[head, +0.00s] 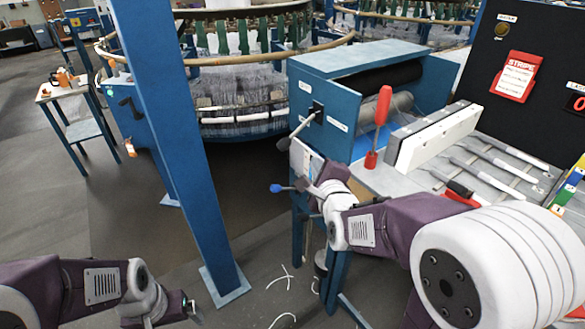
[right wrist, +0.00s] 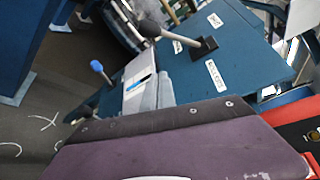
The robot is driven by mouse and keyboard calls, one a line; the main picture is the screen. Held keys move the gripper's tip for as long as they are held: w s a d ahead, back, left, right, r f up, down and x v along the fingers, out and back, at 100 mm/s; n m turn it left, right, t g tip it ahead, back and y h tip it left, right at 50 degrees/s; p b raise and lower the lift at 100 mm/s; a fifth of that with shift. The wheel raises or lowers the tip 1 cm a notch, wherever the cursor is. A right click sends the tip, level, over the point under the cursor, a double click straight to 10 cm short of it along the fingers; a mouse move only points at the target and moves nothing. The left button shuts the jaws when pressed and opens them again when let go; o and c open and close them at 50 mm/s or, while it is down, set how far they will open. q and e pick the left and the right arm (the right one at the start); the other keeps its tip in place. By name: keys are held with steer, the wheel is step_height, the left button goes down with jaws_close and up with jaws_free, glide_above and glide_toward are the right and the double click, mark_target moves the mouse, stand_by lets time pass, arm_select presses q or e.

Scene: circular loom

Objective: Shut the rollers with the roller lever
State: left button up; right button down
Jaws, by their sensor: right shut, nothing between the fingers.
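The roller lever (head: 300,131) is a grey rod with a dark knob on a black mount on the side of the blue roller housing (head: 345,68). It slants down to the left in the head view. In the right wrist view the lever (right wrist: 176,38) shows beside a ROLLERS label. A dark roller (head: 380,77) and a grey roller (head: 395,106) lie inside the housing; I cannot tell whether they touch. My right gripper (head: 309,191) is shut and empty, below the lever and apart from it. My left gripper (head: 190,307) is low at the left; its fingers are unclear.
A blue-knobbed lever (head: 277,188) sticks out close to my right gripper. A red-handled tool (head: 378,125) stands on the machine's top near a white block (head: 435,138). A blue post (head: 175,130) rises left of the machine. The floor between them is mostly clear.

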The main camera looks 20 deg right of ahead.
mark_target(296, 132)
stand_by(0.3)
steer(key=p+x, duration=0.1)
steer(key=x, duration=0.9)
steer(key=a, duration=0.1)
steer(key=a+r, duration=0.1)
steer(key=a+p, duration=0.1)
steer(key=shift+s+a+r, duration=0.25)
steer(key=shift+s, duration=0.05)
